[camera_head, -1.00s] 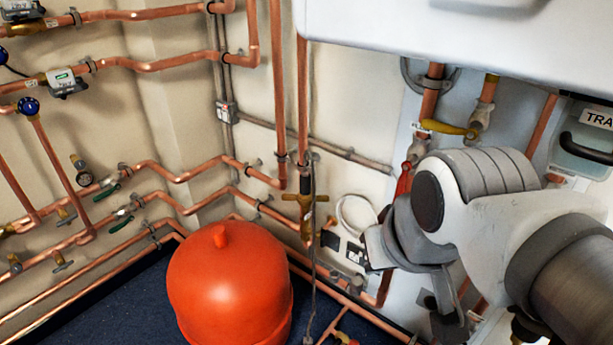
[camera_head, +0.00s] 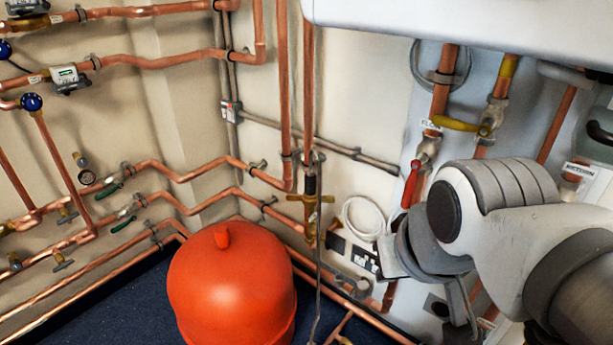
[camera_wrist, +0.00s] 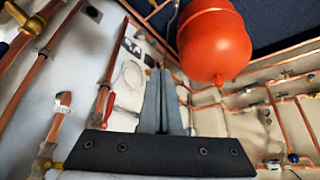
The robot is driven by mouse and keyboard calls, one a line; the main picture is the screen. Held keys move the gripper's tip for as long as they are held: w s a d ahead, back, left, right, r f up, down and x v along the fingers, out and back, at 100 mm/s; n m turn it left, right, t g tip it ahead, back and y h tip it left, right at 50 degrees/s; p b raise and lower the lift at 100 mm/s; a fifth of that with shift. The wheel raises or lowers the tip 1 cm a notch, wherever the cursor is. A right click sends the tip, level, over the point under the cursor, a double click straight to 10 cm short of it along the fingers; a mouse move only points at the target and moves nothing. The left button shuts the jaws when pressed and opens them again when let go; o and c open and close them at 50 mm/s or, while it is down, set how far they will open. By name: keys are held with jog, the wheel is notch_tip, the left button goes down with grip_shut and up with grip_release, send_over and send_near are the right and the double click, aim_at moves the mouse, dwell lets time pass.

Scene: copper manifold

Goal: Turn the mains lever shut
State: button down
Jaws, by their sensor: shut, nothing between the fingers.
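In the head view a red lever (camera_head: 411,185) hangs down beside its valve on a copper pipe, on the pale panel right of centre. A yellow lever (camera_head: 456,124) sticks out to the left from a valve above it. I cannot tell from the labels which one is the mains lever. In the wrist view the red lever (camera_wrist: 102,104) is left of my gripper (camera_wrist: 161,74), apart from it. The two grey fingers are together and hold nothing.
A large orange-red vessel (camera_head: 230,285) stands on the dark blue floor (camera_head: 70,320). Copper pipes and valves line the walls. A white casing (camera_head: 460,22) overhangs the panel. A brass valve (camera_head: 311,205) and a coiled white cable (camera_head: 364,217) are left of my arm.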

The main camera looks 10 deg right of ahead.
dwell(0.3)
jog(key=w+f+n+g+h+p, duration=0.25)
jog(key=w+n, duration=0.25)
jog(key=w, duration=0.3)
jog(key=n+t+h+p, duration=0.5)
jog(key=n+t+h, duration=0.25)
jog(key=n, duration=1.45)
send_near(326, 237)
jog(key=b+x, duration=0.4)
jog(key=x, duration=0.2)
jog(key=shift+w+f, duration=0.15)
jog(key=shift+w+d, duration=0.1)
jog(key=shift+d, duration=0.05)
